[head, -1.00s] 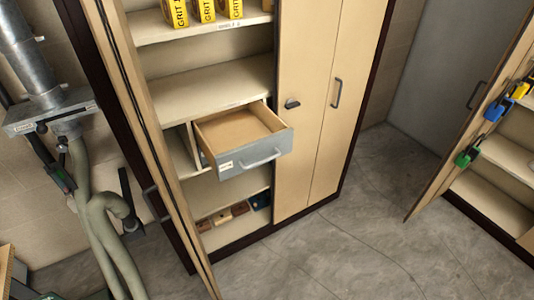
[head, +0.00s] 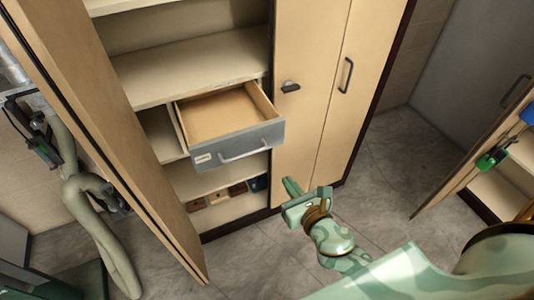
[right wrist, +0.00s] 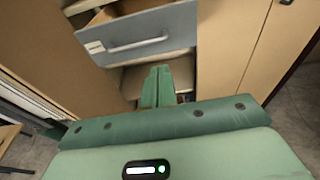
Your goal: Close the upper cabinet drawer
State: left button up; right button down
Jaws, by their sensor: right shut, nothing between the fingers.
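The upper cabinet drawer (head: 238,145) is pulled out from the cabinet, with a grey front, a bar handle (head: 245,152) and a small label. It looks empty inside. In the right wrist view the drawer front (right wrist: 140,38) shows at upper left, ahead of the fingers. My right gripper (head: 292,192) is below and to the right of the drawer front, apart from it. Its green fingers (right wrist: 157,85) are shut with nothing between them. My left gripper is not in view.
The left cabinet door (head: 105,140) stands open; the right door (head: 310,90) is closed, with a dark handle. Below the drawer a shelf holds several small blocks (head: 237,189). Another open cabinet with padlocks (head: 492,158) stands at right. Grey floor is clear between.

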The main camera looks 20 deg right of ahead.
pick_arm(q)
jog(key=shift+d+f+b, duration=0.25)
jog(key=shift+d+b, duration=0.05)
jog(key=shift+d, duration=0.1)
pick_arm(e)
jog(key=w+f, duration=0.2)
jog(key=w, duration=1.1)
jog(key=shift+f, duration=0.4)
jog(key=shift+w+a, duration=0.1)
jog(key=shift+w, duration=0.05)
